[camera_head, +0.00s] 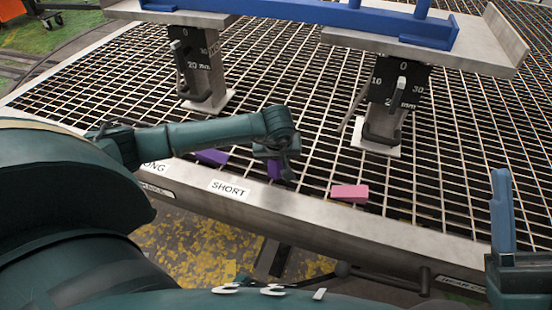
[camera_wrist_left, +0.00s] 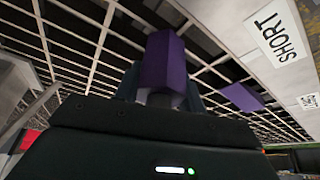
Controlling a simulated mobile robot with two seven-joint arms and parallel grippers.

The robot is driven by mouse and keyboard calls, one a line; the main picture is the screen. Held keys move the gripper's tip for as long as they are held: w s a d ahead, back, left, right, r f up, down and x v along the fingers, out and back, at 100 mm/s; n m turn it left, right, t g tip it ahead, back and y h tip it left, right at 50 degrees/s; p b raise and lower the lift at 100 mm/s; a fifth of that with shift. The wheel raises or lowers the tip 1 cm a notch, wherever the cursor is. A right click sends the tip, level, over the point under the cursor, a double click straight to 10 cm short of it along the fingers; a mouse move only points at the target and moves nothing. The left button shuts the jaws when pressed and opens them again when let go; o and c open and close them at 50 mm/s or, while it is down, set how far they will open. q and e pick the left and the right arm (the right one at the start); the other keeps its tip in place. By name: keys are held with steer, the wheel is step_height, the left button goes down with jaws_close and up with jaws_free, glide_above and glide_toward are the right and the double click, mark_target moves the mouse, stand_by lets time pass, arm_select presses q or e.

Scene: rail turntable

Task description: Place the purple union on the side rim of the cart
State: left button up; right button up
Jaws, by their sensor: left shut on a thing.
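My left gripper (camera_head: 284,168) is low over the cart's grating, just behind the side rim near the SHORT label. It is shut on a purple block (camera_head: 274,169), which stands upright between the fingers in the left wrist view (camera_wrist_left: 164,62). The gripper partly hides the block in the head view. A second purple block (camera_head: 212,157) lies flat on the grating by the rim, left of the gripper; it also shows in the left wrist view (camera_wrist_left: 242,97). The cart's metal side rim (camera_head: 300,214) is bare beside the SHORT label. My right gripper (camera_head: 503,215) shows only partly at the right edge.
A pink block (camera_head: 349,191) lies by the rim, right of the left gripper. Two posts with millimetre scales, one at left (camera_head: 198,70) and one at right (camera_head: 392,105), carry plates and a blue frame (camera_head: 300,12). LONG and SHORT (camera_head: 229,190) labels mark the rim.

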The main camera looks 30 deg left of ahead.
arm_select(q)
steer(key=shift+f, duration=0.15)
steer(key=o, duration=1.2)
steer(key=shift+p+v, duration=2.85)
steer(key=shift+v, duration=3.3)
arm_select(e)
step_height(320, 180, down, 7)
steer(key=m+g+h, duration=0.1)
steer(key=m+h, duration=0.6)
steer(key=shift+a, duration=0.35)
arm_select(q)
steer(key=shift+w+a, duration=0.1)
arm_select(e)
steer(key=shift+r, duration=0.1)
